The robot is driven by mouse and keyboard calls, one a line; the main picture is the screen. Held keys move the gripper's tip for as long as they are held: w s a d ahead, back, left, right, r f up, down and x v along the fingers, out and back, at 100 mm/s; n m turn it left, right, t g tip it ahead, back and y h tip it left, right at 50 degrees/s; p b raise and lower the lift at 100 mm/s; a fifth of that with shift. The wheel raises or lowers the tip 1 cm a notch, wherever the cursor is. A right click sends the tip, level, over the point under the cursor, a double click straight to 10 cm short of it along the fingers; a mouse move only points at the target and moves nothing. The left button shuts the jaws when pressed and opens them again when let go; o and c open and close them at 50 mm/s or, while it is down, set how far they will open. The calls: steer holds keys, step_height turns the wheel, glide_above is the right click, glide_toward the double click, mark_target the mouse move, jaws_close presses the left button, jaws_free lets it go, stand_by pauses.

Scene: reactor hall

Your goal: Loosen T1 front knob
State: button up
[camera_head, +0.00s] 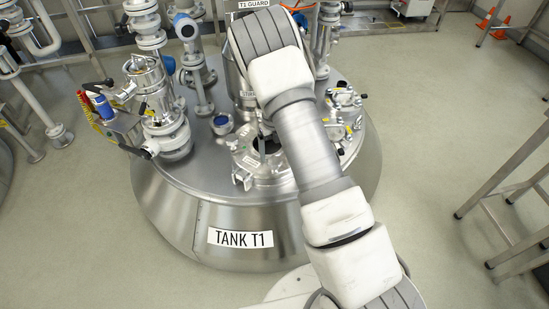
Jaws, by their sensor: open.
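Tank T1 (205,215) is a broad steel vessel with its name plate on the front, left of the arm. On its top sits a round steel hatch (248,164) with fittings around its rim. A small pale fitting (241,179) shows at the hatch's front left; I cannot tell whether it is the front knob. My arm rises from the bottom right and bends above the tank. It covers the right part of the hatch. My gripper cannot be made out; it seems hidden behind the arm.
A valve assembly (166,128) with a blue cap stands on the tank's left. Pipes (148,28) rise behind it. More fittings (345,98) stand right of my arm. A metal frame (505,175) is at the right. The floor (430,120) between is clear.

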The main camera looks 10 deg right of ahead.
mark_target(274, 162)
steer(key=shift+r+m+p, duration=0.2)
steer(key=shift+m+p, duration=0.2)
steer(key=shift+m, duration=0.8)
step_height(274, 162, down, 6)
steer(key=b, duration=0.3)
steer(key=shift+f, duration=0.25)
